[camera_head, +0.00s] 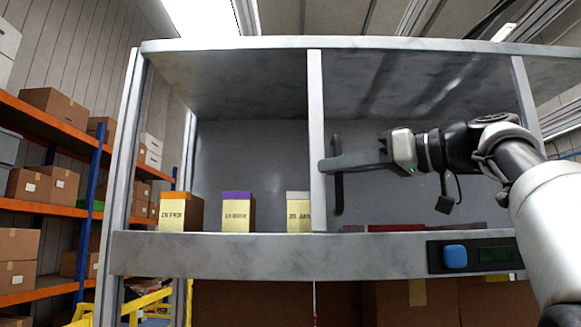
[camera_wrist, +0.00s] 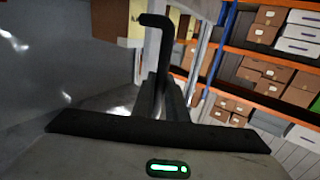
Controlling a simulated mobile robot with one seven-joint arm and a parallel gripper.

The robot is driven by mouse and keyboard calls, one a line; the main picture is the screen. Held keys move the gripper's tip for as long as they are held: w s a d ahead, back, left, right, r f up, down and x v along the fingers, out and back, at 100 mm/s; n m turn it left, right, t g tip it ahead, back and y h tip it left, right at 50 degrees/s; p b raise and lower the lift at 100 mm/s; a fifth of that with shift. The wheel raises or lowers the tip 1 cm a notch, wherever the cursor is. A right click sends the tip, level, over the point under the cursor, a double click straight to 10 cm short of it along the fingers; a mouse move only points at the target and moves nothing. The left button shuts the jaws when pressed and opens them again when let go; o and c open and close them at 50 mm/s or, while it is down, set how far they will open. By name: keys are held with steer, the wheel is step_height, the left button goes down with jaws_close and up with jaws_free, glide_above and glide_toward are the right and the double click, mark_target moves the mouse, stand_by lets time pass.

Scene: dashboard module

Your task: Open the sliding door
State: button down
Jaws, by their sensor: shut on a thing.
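The sliding door (camera_head: 430,100) is a panel in the right half of a grey metal cabinet; whether it is clear or opaque is hard to tell. A black vertical handle (camera_head: 337,195) stands just right of the cabinet's middle post (camera_head: 316,100). My gripper (camera_head: 335,164) reaches in from the right, level, with its fingers shut around the middle of the handle. In the wrist view the handle (camera_wrist: 160,35) rises with a bent end beyond the fingers (camera_wrist: 167,98). The fingers hide the grasped part.
In the left bay stand three yellow-fronted boxes (camera_head: 238,214). Dark and red flat items (camera_head: 400,228) lie low in the right bay. A black panel with a blue button (camera_head: 455,257) is on the front rail. Shelves of cartons (camera_head: 60,105) stand at left.

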steer(key=d+p, duration=0.1)
steer(key=d, duration=0.5)
steer(key=shift+s+d, duration=0.25)
steer(key=shift+d, duration=0.05)
steer(key=c, duration=2)
jaws_free()
steer(key=shift+c, duration=0.2)
steer(key=p+v, duration=0.2)
steer(key=v, duration=1.5)
steer(key=shift+s+p, duration=0.25)
steer(key=shift+p, duration=0.05)
steer(key=shift+d, duration=0.15)
